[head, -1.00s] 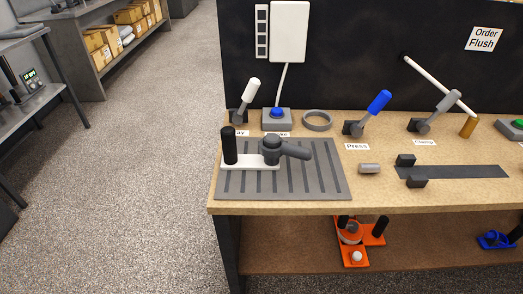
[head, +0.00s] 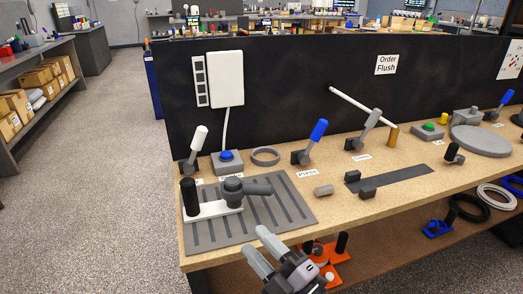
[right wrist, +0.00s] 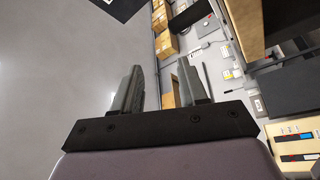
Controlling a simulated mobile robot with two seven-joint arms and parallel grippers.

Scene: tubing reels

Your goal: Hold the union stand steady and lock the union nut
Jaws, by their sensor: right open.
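The union stand (head: 215,209) lies on the grey grooved mat (head: 290,215) at the left end of the bench. It has a white base plate, a black upright post (head: 189,197) at its left end and a dark grey union nut (head: 233,188) with a thick handle pointing right. My right gripper (head: 262,243) is in the lower middle of the head view, in front of the bench's front edge, open and empty, apart from the stand. In the right wrist view its two fingers (right wrist: 163,88) are spread with nothing between them. My left gripper is not in view.
Behind the mat stand a white-handled lever (head: 196,146), a blue button box (head: 227,161) and a grey ring (head: 265,155). A blue-handled lever (head: 314,140) and a small grey cylinder (head: 324,190) are to the right. An orange fixture (head: 337,266) sits on the lower shelf.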

